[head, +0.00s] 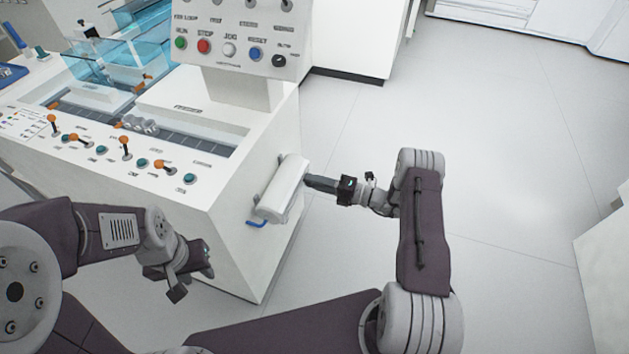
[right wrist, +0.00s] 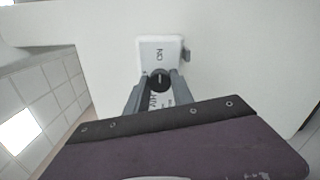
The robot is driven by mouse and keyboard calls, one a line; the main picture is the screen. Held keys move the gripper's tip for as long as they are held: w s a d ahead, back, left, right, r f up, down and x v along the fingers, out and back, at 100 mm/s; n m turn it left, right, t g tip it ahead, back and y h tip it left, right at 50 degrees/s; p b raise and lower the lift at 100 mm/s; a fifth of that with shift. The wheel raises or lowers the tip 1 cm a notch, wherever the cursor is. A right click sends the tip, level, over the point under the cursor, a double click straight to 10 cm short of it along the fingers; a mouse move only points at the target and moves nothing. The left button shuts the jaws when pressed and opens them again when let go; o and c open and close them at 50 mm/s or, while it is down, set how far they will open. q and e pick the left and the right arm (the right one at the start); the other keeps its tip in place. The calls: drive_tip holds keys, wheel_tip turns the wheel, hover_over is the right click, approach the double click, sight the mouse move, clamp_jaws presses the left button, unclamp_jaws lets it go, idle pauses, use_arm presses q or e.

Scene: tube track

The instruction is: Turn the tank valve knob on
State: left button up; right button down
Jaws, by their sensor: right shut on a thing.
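The white tank (head: 283,188) is mounted on the right side wall of the white machine. In the right wrist view, the round black valve knob (right wrist: 158,79) sits on a white block (right wrist: 160,50) with lettering that looks like ON, seen upside down. My right gripper (head: 310,183) reaches the tank from the right, and in the right wrist view its two grey fingers (right wrist: 158,84) are shut on the knob, one on each side. In the head view the knob is hidden. My left gripper (head: 192,281) hangs empty in front of the machine, its fingers apart.
The machine's sloped panel (head: 170,197) carries several orange levers and teal buttons. An upright control box (head: 240,45) with coloured buttons stands above it. A blue handle (head: 257,223) shows below the tank. The grey floor to the right is clear.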

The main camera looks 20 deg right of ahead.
idle(0.5)
drive_tip(key=c, duration=1.1)
unclamp_jaws()
drive_tip(key=p+v, duration=0.1)
drive_tip(key=v, duration=0.8)
drive_tip(key=shift+p, duration=0.4)
drive_tip(key=shift+s, duration=0.1)
